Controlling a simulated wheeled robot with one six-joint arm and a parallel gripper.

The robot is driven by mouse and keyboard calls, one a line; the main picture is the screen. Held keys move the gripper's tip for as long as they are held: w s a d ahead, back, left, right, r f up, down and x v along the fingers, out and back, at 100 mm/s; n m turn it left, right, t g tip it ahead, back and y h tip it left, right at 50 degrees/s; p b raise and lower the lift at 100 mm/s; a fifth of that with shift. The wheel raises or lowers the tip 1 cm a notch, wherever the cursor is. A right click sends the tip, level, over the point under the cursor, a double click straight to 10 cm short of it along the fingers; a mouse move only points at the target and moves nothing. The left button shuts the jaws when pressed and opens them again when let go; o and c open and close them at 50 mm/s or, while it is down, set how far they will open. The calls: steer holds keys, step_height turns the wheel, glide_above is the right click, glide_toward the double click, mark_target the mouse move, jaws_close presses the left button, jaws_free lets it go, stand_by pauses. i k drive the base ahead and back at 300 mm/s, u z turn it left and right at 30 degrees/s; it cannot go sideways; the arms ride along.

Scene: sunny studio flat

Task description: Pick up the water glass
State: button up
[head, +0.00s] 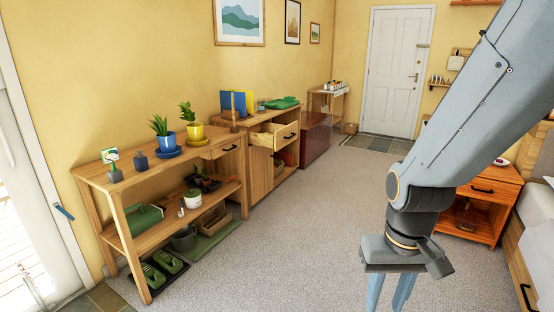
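I cannot make out a water glass in the head view. My gripper (389,297) hangs at the lower right, pointing down over the carpet, with two pale blue fingers. A narrow gap shows between the fingers, but their tips are cut off by the bottom edge of the picture. No held object shows in the visible part. My arm hides part of the right side of the room.
A wooden plant bench (150,184) stands along the left wall, with a cabinet (258,180) with an open drawer beyond it. An orange-brown nightstand (488,190) stands at the right, by a bed (537,213). The carpet (310,225) between is clear towards the white door (396,75).

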mark_target(261, 102)
steer(key=u, duration=0.35)
steer(key=i, duration=4.4)
steer(key=z, duration=0.65)
steer(key=i, duration=0.8)
